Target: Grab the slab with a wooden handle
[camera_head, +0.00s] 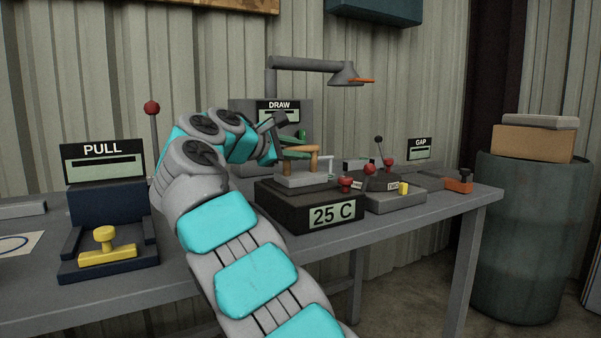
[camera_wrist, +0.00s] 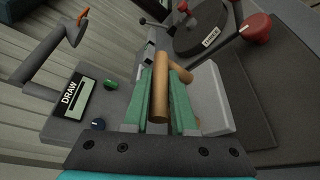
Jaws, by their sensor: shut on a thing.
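The slab (camera_head: 302,181) is a light grey plate with a wooden handle (camera_head: 303,149) raised above it. It rests on top of the dark block marked 25 C (camera_head: 283,208) in the head view. In the wrist view the pale slab (camera_wrist: 215,105) lies beneath the tan wooden handle (camera_wrist: 160,92). My gripper (camera_wrist: 166,88) has its green fingers on either side of the handle and is shut on it. In the head view my gripper (camera_head: 291,144) reaches the handle from the left, and my wrist hides part of the fingers.
A DRAW unit (camera_head: 240,112) stands behind, with a lamp (camera_head: 345,74) above. Red-knobbed levers (camera_head: 369,171) and a grey base with a yellow knob (camera_head: 403,188) stand close on the right. A PULL unit (camera_head: 103,165) is at left. The bench's front right is clear.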

